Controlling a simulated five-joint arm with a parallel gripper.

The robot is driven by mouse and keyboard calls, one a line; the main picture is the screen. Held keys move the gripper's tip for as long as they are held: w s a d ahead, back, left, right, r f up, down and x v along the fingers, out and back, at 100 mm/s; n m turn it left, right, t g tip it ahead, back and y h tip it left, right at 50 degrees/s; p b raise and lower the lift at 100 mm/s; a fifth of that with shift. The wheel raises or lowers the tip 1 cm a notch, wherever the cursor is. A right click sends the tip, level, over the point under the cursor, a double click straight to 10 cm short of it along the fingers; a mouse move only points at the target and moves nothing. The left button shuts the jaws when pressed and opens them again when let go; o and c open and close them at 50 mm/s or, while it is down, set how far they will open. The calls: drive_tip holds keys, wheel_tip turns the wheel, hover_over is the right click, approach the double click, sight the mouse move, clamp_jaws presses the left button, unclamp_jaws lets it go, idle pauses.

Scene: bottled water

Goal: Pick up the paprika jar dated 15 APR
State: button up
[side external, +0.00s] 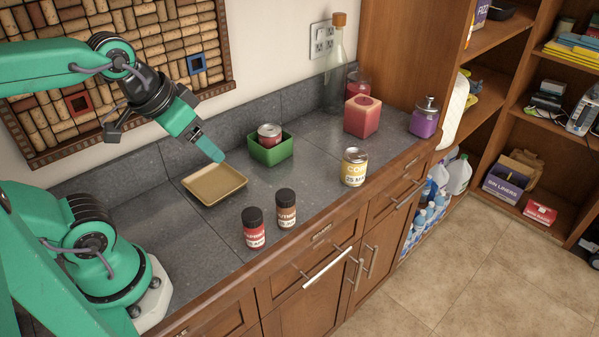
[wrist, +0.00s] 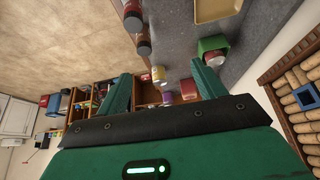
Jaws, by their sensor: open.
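A jar with a black lid and red label (side external: 253,228) stands upright near the counter's front edge; its small print is hard to read, but the lower line seems to end in APR. A similar jar with a brown label (side external: 286,209) stands just right of and behind it. Both jars (wrist: 132,18) (wrist: 143,43) show at the top of the wrist view. My gripper (side external: 207,145) is raised over the back of the counter, behind and left of the jars, apart from them. Its fingers (wrist: 163,88) are spread and empty in the wrist view.
A tan tray (side external: 215,183) lies below my gripper. A green bin (side external: 270,150) holds a red-labelled can (side external: 269,135). Counter around the jars is clear.

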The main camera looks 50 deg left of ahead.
drive_tip(key=shift+c, duration=0.4)
drive_tip(key=shift+w, duration=0.1)
drive_tip(key=n+g, duration=0.3)
approach(251, 213)
drive_tip(key=a+r, duration=0.2)
drive_tip(key=a, duration=0.1)
drive_tip(key=d+f, duration=0.1)
drive_tip(key=f, duration=0.1)
drive_tip(key=w+f+n+g, duration=0.1)
drive_tip(key=f, duration=0.2)
drive_tip(key=w+d+f+g, duration=0.1)
drive_tip(key=f, duration=0.1)
drive_tip(key=shift+w+d+f+n, duration=0.1)
drive_tip(key=shift+d+f+n, duration=0.2)
drive_tip(key=shift+d+n, duration=0.1)
drive_tip(key=shift+f+g, duration=0.3)
drive_tip(key=shift+f, duration=0.2)
drive_tip(key=shift+f, duration=0.1)
drive_tip(key=shift+d+f, duration=0.1)
drive_tip(key=shift+f, duration=1.1)
